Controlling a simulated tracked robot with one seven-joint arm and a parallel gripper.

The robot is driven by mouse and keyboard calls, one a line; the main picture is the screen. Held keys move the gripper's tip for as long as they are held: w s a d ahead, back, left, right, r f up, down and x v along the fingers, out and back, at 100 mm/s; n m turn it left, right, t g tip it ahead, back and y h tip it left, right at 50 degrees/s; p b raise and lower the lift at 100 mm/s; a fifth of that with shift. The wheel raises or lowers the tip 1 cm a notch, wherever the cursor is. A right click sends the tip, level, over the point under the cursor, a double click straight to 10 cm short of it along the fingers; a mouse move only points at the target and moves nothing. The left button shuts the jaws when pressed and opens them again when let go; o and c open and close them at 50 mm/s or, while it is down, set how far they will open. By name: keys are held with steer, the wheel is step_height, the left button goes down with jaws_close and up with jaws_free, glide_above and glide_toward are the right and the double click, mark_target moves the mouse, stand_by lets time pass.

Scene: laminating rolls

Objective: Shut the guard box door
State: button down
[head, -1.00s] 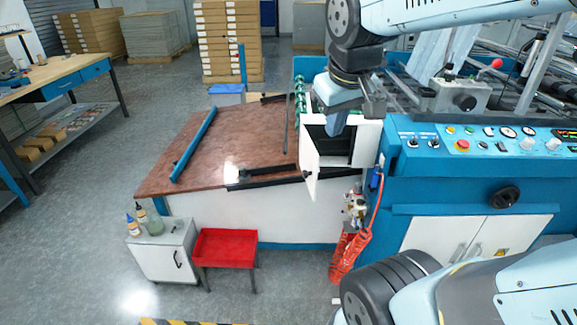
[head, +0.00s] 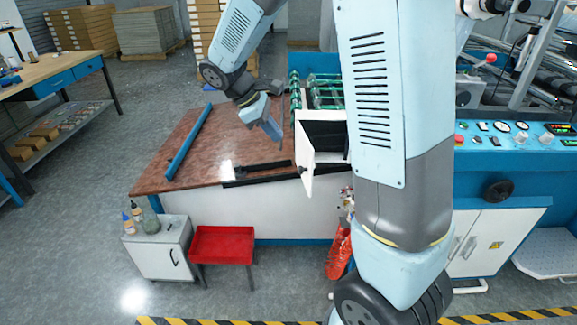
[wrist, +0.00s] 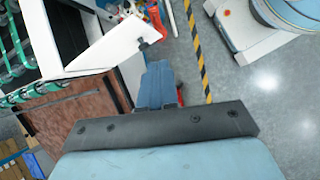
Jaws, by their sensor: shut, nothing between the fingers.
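The guard box (head: 322,116) is a white box with a dark inside, at the right end of the brown table. Its white door (head: 307,165) stands open, swung out from the box's left front edge toward the viewer. My gripper (head: 275,132) is shut and empty. It points down, left of the door and apart from it. In the wrist view the blue-grey fingers (wrist: 157,85) are together, below the door in the picture. My arm hides part of the box's right side.
The brown table (head: 240,140) carries a blue bar (head: 189,142) and a black rail (head: 257,173) by the door. Green-wheeled rollers (head: 325,92) stand behind the box. A red tray (head: 222,243) and white cabinet (head: 158,248) stand in front. The table's middle is clear.

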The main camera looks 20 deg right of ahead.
steer(key=w+a+f+n+h, duration=0.3)
steer(key=w+a+f+n, duration=0.25)
steer(key=f, duration=0.35)
steer(key=d+r+x, duration=0.2)
steer(key=x, duration=1.1)
steer(key=shift+d+m, duration=0.2)
steer(key=shift+m, duration=0.25)
